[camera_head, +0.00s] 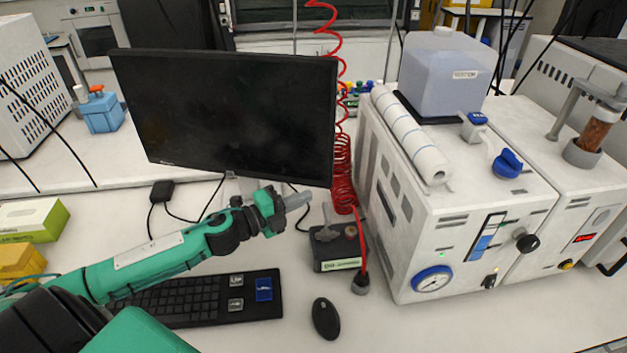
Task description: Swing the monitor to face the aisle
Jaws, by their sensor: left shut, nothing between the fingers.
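The monitor (225,110) is a flat black screen above the back of the white bench, left of centre in the head view. Its screen faces me, turned slightly, and is dark. Its mount is mostly hidden behind it. My left arm, green and black, comes in from the lower left. My left gripper (292,201) is shut and empty, just below the monitor's lower right edge in the picture. I cannot tell whether it touches the monitor. My right gripper is not in view.
A black keyboard (190,300) lies under my left arm, with a mouse (325,318) to its right. A dark box (338,247) and a red coiled hose (343,180) stand near the gripper. White reactor units (450,220) fill the right side.

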